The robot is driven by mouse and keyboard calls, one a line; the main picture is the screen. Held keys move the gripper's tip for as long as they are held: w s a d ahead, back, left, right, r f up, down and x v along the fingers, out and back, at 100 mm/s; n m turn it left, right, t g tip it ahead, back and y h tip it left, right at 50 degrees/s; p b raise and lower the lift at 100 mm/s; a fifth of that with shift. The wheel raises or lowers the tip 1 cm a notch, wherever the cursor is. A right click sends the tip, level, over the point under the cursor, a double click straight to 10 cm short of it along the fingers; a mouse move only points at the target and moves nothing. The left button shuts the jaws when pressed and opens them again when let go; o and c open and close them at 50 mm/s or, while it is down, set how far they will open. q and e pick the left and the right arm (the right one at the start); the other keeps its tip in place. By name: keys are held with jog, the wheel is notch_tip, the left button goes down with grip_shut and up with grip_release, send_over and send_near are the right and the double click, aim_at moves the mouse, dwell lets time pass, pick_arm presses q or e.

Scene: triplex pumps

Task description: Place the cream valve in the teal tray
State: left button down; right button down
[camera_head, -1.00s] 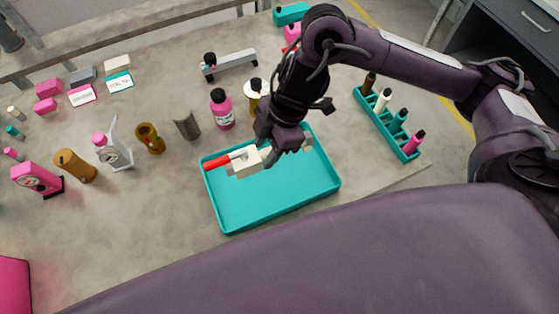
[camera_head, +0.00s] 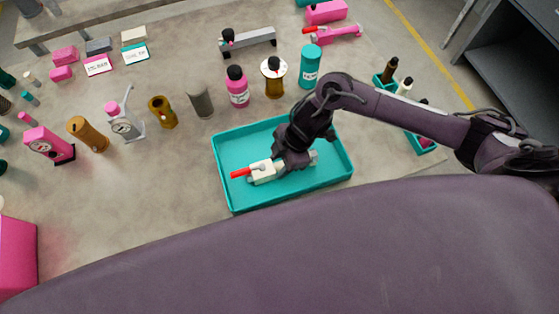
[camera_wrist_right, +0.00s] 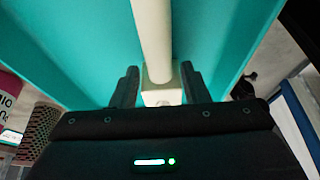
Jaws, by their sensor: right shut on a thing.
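The cream valve (camera_head: 264,173) has a cream body and a red handle pointing left. In the head view it is inside the outline of the teal tray (camera_head: 232,143), low over its floor; I cannot tell whether it touches the floor. My right gripper (camera_head: 288,164) is shut on the valve from above and hides part of its body. In the right wrist view the valve (camera_wrist_right: 160,90) sits between the two dark fingers (camera_wrist_right: 158,88), with the teal tray floor (camera_wrist_right: 80,45) behind it. My left gripper is not in view.
Pink, amber and teal bottles (camera_head: 310,66) stand just behind the tray. A teal rack (camera_head: 428,145) with several slim bottles is at the right, partly behind my right arm. Gauges and small parts stand on the left. The table left of the tray (camera_head: 150,200) is clear.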

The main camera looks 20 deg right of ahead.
jog(key=shift+f, duration=0.15)
jog(key=shift+f, duration=0.2)
jog(key=c, duration=0.8)
grip_release()
jog(key=shift+r, duration=0.15)
jog(key=b+v, duration=0.1)
jog(key=v, duration=1.1)
